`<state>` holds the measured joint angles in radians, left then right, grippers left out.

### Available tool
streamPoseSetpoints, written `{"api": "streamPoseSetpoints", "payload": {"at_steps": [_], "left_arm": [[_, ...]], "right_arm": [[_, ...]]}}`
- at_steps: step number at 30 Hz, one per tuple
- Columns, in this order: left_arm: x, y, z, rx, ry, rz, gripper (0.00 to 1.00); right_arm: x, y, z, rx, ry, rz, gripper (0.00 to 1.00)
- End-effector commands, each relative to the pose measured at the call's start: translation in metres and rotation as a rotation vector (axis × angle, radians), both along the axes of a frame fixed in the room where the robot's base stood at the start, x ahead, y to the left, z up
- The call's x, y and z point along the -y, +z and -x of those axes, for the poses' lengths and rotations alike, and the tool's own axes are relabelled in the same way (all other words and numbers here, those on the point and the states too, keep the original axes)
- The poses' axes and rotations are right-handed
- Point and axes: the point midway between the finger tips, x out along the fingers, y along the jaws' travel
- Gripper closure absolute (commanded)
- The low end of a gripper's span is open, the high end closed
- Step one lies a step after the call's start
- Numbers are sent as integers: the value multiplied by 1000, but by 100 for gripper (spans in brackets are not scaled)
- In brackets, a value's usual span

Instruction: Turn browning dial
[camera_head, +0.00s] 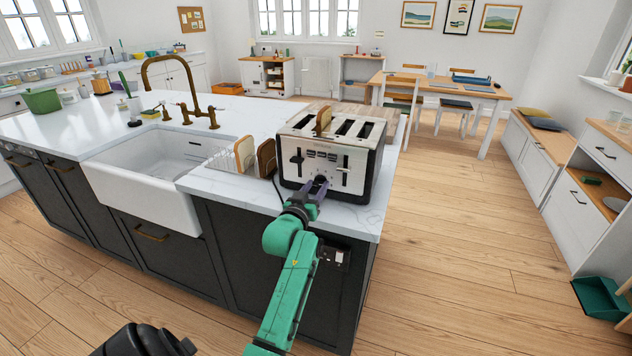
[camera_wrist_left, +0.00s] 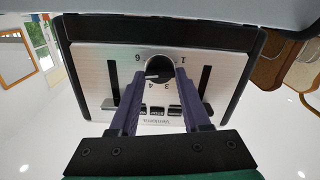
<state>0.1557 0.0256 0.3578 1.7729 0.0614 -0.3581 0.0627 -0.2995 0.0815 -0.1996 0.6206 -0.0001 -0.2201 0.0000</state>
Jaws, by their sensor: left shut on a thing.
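A silver and black toaster (camera_head: 322,158) stands on the island's worktop corner, a bread slice (camera_head: 323,119) in one slot. Its round black browning dial (camera_wrist_left: 159,66) shows in the left wrist view, where the toaster front appears upside down. Numbers 1, 3, 4 and 6 are readable around it, and a pale pointer mark lies on its lower left in that view. My left gripper (camera_head: 316,184) reaches the lower front of the toaster; its purple fingers are closed on the dial's two sides, also seen in the left wrist view (camera_wrist_left: 160,77). The head view mostly hides the dial behind the gripper.
A white sink (camera_head: 150,170) and brass tap (camera_head: 190,100) are further left. Dark cabinets lie below the worktop (camera_head: 345,215). The wooden floor to the right is open.

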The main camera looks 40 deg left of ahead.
Motion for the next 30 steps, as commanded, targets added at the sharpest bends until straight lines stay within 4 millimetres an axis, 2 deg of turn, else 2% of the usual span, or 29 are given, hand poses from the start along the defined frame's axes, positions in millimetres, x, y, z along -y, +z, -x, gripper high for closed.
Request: {"api": "streamPoseSetpoints", "payload": {"at_steps": [1, 15, 30], "left_arm": [[0, 3, 0, 11, -1, 45, 100], [0, 2, 0, 160, 1, 465, 100], [-1, 0, 0, 293, 0, 850, 100]], "right_arm": [[0, 8, 0, 0, 0, 0, 50], [-2, 41, 0, -1, -1, -3, 50], [-2, 63, 1, -1, -1, -3, 50]]}}
